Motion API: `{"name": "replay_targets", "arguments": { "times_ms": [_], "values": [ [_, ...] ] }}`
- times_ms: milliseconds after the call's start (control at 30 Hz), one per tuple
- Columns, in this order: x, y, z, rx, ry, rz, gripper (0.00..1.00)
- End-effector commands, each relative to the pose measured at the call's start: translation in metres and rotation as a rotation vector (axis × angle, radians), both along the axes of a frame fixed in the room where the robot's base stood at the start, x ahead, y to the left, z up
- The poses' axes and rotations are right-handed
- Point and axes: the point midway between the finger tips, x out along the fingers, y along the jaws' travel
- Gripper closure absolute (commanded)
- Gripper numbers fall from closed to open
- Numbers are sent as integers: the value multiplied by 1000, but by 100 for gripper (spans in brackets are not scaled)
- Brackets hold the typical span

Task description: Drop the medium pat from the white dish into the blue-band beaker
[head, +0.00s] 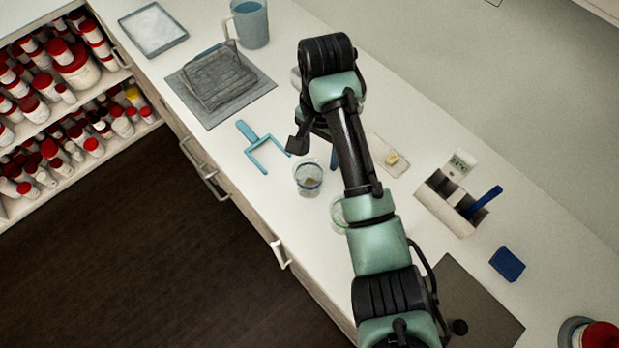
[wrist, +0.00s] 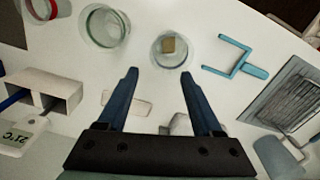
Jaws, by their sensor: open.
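The blue-band beaker (head: 308,178) is clear glass and stands upright on the bench, left of my arm. A brownish pat (wrist: 168,46) lies inside this beaker, which in the wrist view (wrist: 171,61) is just beyond my fingertips. My gripper (wrist: 159,76) is open, with nothing between its blue fingers. The white dish (head: 379,150) lies right of my arm with a yellow pat (head: 391,158) on it. In the wrist view the dish (wrist: 138,106) is partly hidden behind the left finger, and I see no pat on it there.
A green-ringed beaker (wrist: 104,27) stands beside the blue-band one, and a red-ringed vessel (wrist: 42,8) is farther left. A blue fork-shaped tool (head: 262,148) lies left of the beaker. A white box (head: 447,205) and small display (head: 459,165) stand right. The bench's front edge is bare.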

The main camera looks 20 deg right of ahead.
Motion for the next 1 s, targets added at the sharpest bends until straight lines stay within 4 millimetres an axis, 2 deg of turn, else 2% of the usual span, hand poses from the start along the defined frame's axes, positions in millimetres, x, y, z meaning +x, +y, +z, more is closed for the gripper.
{"name": "replay_targets", "arguments": {
  "times_ms": [167, 300, 700, 1000],
  "values": [
    [1, 0, 17, -1, -2, 0, 33],
    [0, -1, 44, -1, -1, 0, 33],
    [0, -1, 107, -2, -1, -1, 33],
    [0, 0, 129, -2, -1, 0, 33]
  ]
}}
